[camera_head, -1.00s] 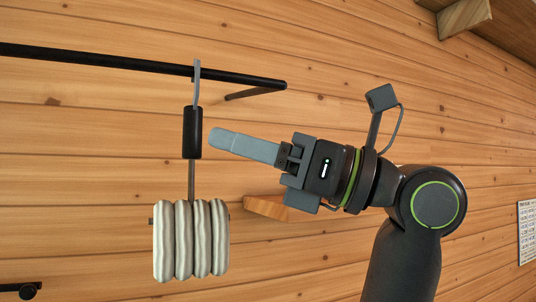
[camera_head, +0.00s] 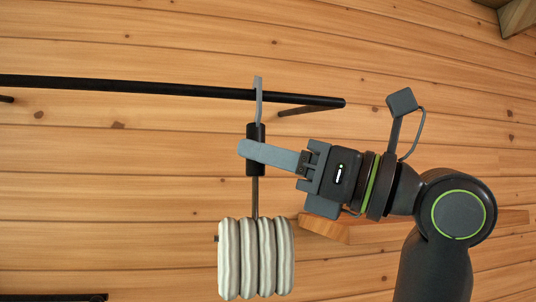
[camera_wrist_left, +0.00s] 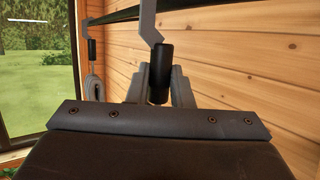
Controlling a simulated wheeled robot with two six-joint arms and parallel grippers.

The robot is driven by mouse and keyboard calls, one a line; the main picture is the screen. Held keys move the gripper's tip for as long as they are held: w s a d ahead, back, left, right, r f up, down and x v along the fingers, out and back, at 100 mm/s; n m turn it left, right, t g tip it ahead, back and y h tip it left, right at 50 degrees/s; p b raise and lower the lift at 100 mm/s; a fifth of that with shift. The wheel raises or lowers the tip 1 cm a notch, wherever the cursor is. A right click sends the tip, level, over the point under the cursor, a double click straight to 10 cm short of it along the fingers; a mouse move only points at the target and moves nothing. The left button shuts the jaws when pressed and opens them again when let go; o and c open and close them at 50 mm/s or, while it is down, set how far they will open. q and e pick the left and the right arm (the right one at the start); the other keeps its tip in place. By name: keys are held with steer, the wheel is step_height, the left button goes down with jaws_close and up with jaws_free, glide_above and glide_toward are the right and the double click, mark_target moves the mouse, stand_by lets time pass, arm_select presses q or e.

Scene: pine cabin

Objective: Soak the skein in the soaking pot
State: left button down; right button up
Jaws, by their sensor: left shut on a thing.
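The skein (camera_head: 256,260), a bundle of several off-white hanks, hangs at the bottom of a thin rod. The rod runs up to a black grip (camera_head: 256,131) and a grey hook (camera_head: 258,84) over a black rail. My left gripper (camera_head: 250,151) is shut on the black grip, with one finger showing across it. In the left wrist view, the black grip (camera_wrist_left: 160,75) stands between the two grey fingers, and the hook rises above it. The soaking pot and my right gripper are not in view.
The black rail (camera_head: 130,87) runs along the pine wall (camera_head: 120,190), on a bracket near its right end. A wooden shelf (camera_head: 375,231) is behind my arm. The left wrist view shows another hanging grey skein (camera_wrist_left: 95,88) near a window (camera_wrist_left: 40,60).

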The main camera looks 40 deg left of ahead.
arm_select(q)
steer(key=shift+r+p, duration=0.7)
steer(key=shift+r, duration=0.2)
steer(key=shift+s+d, duration=0.15)
steer(key=s+d+b, duration=0.1)
steer(key=s+d, duration=0.3)
steer(key=d, duration=0.1)
steer(key=shift+s, duration=0.15)
steer(key=shift+f, duration=0.1)
